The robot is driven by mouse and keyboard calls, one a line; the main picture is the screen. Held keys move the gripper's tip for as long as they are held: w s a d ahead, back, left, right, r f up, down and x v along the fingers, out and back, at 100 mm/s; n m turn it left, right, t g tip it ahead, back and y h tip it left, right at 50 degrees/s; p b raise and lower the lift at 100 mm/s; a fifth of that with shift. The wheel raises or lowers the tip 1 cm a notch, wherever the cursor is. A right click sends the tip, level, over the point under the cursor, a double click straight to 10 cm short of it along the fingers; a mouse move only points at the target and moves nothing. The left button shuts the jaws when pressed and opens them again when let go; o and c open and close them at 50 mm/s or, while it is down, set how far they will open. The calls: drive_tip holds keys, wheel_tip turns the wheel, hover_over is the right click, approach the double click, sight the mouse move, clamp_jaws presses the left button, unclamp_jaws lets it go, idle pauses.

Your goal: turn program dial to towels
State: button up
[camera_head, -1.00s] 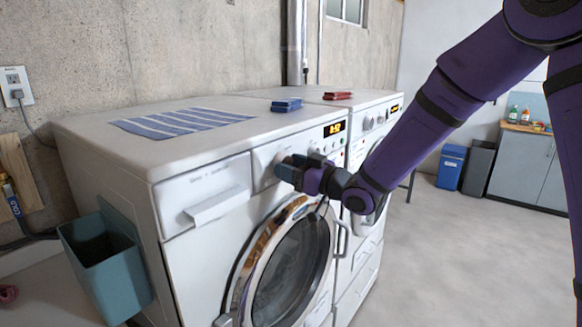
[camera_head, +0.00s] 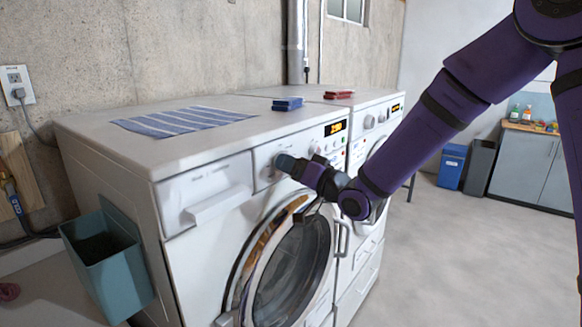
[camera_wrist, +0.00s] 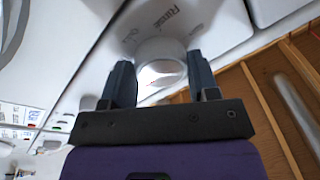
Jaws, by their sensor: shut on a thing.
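The program dial (camera_wrist: 160,48) is a white round knob on the front panel of the near white washing machine (camera_head: 190,260). My gripper (camera_wrist: 161,78) has one dark finger on each side of the dial and is shut on it. In the head view, my gripper (camera_head: 283,163) reaches the panel from the right and covers most of the dial. A printed label that looks like "Rinse" shows beside the dial in the wrist view. The dial's pointer and the towels mark cannot be made out. The lit orange display (camera_head: 335,128) is right of the dial.
The detergent drawer (camera_head: 207,192) is left of the dial, and the round glass door (camera_head: 290,265) is below. A striped cloth (camera_head: 180,121), a blue item (camera_head: 288,104) and a red item (camera_head: 338,94) lie on top. A teal bin (camera_head: 110,265) hangs at the machine's left side.

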idle(0.4)
drive_tip(key=o, duration=0.9)
drive_tip(key=v, duration=1.1)
drive_tip(key=shift+w, duration=0.1)
